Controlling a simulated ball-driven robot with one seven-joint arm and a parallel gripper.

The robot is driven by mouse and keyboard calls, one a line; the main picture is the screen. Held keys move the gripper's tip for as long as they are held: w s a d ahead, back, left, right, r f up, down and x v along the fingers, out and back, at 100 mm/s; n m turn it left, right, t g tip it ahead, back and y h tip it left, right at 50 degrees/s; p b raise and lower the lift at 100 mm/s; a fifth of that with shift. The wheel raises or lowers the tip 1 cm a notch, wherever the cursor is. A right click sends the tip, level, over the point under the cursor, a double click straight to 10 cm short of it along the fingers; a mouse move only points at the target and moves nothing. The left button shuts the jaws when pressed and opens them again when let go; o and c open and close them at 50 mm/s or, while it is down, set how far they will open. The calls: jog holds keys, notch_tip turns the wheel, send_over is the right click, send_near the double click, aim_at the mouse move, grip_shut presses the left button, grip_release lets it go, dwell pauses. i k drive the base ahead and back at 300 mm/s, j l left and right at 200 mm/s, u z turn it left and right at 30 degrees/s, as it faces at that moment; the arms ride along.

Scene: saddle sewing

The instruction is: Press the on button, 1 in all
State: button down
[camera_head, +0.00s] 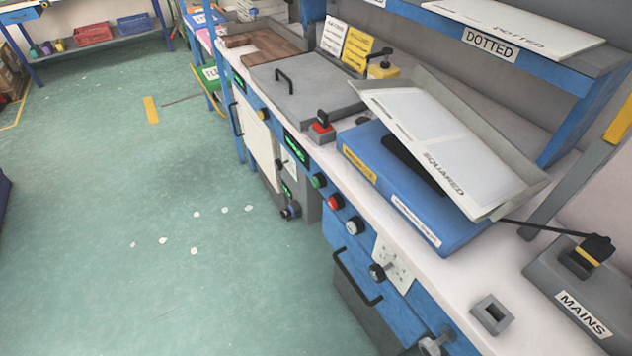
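A green round button (318,180) sits on the blue front panel of the workbench, near the middle of the head view. A red round button (335,202) is just below and to its right, and a black-and-white knob (354,225) follows along the same row. I cannot read any "on" label beside these buttons. Whether the green button is pressed in cannot be told. My gripper is not in view.
A blue box (400,190) with a tilted "SQUARED" tray (470,135) stands on the bench top above the buttons. A drawer handle (352,280) juts out below. A "MAINS" switch box (580,290) is at lower right. The green floor (130,200) at left is open.

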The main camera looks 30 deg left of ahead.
aim_at(315, 183)
jog(key=u, duration=1.85)
jog(key=i+l, duration=0.15)
jog(key=i, duration=0.8)
